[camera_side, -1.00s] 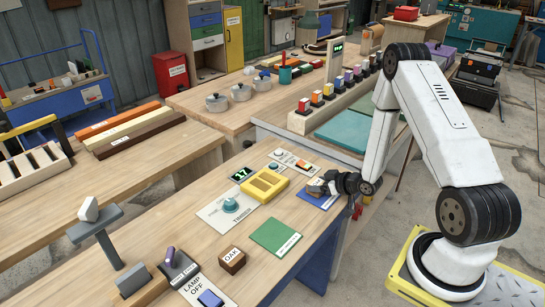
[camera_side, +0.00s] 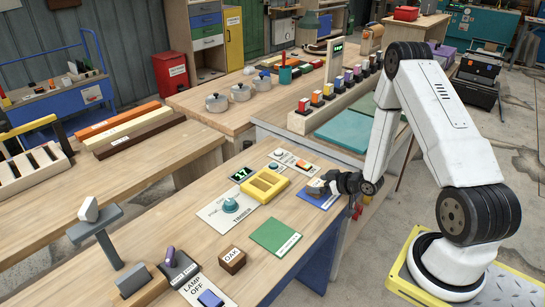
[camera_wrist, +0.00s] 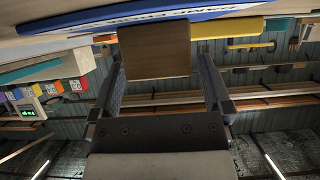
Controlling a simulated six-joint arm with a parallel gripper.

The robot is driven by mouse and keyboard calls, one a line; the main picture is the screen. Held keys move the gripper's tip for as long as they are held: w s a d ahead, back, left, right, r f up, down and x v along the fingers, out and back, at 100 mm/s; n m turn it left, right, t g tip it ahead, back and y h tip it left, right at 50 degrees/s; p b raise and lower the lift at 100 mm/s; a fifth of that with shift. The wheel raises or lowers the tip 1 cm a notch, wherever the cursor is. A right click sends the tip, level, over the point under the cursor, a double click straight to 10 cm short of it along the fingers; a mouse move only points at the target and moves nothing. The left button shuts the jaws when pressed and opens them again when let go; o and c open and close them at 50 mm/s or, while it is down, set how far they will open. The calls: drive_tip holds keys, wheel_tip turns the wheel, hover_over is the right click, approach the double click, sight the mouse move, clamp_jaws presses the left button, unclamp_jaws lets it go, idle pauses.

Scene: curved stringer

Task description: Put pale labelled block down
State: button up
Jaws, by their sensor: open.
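A tan block (camera_wrist: 155,52) sits between my fingertips in the wrist view, against the blue mat (camera_wrist: 130,15). No label shows on its visible face. In the side view the block (camera_side: 315,187) is small and partly hidden by my gripper (camera_side: 325,183), at the blue mat (camera_side: 318,200) near the bench's right edge. In the wrist view my gripper (camera_wrist: 160,62) is open, with one finger on each side of the block. A gap shows at the right finger; the left finger is very close to the block.
A yellow divided tray (camera_side: 265,186) and a timer panel with a teal knob (camera_side: 230,205) lie to the left. A green mat (camera_side: 276,236) and a dark labelled block (camera_side: 232,261) are nearer. A switch panel (camera_side: 292,160) is behind.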

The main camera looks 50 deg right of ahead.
drive_tip(key=v, duration=1.1)
drive_tip(key=shift+s, duration=0.3)
drive_tip(key=shift+w+r, duration=0.1)
drive_tip(key=shift+r, duration=0.05)
drive_tip(key=w+a+r+g+h, duration=0.1)
drive_tip(key=w+a+r+g, duration=0.45)
drive_tip(key=a, duration=0.25)
drive_tip(key=s+a+r+g, duration=0.2)
drive_tip(key=a, duration=0.4)
drive_tip(key=s+a+r+g+y, duration=0.1)
drive_tip(key=s+a+r+g, duration=0.1)
drive_tip(key=a, duration=0.5)
drive_tip(key=shift+s+a+r, duration=0.3)
drive_tip(key=shift+s+r, duration=0.4)
drive_tip(key=shift+s, duration=0.1)
